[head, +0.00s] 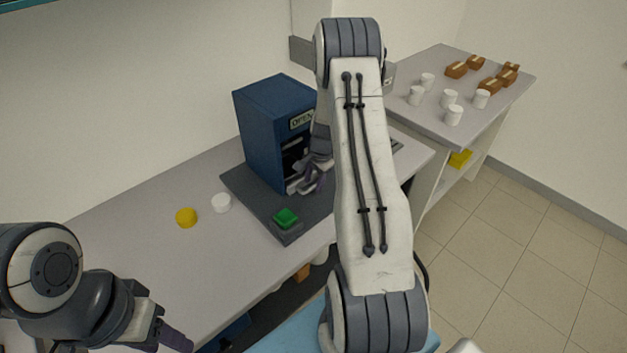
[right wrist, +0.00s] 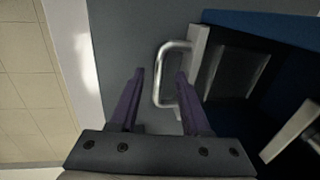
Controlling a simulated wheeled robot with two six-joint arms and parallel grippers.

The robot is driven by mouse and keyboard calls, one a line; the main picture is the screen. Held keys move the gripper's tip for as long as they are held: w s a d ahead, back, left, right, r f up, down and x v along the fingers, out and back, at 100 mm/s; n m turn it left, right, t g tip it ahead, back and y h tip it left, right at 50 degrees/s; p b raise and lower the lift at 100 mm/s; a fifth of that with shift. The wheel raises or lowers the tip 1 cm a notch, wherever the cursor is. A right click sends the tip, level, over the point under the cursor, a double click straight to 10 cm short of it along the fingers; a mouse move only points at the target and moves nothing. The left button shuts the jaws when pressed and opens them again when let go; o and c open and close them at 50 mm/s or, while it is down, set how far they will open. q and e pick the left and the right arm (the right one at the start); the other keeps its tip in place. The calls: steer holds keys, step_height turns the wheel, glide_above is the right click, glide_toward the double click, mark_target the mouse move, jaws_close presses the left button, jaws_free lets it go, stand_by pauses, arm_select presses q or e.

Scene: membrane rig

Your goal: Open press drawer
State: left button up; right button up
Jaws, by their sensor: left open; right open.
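The press (head: 262,130) is a blue box with an "OPEN" label, standing on a dark base plate (head: 240,187). My right gripper (head: 308,183) is open at the press's lower front. In the right wrist view the pale drawer front (right wrist: 197,62) carries a metal loop handle (right wrist: 160,75). The handle's bar shows between the two purple fingers (right wrist: 160,74); I cannot tell whether they touch it. The right finger hides part of the handle's near end. My left gripper (head: 172,338) is low at the left, partly cut off by the frame edge.
A green button (head: 286,217) sits on the base plate's front corner. A yellow cap (head: 186,217) and a white cap (head: 222,203) lie on the bench to the left. A side table (head: 440,65) holds several white cups and brown blocks. The bench's left part is clear.

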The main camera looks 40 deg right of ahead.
steer(key=shift+w+f, duration=0.1)
steer(key=shift+f, duration=0.25)
jaws_close()
stand_by(1.2)
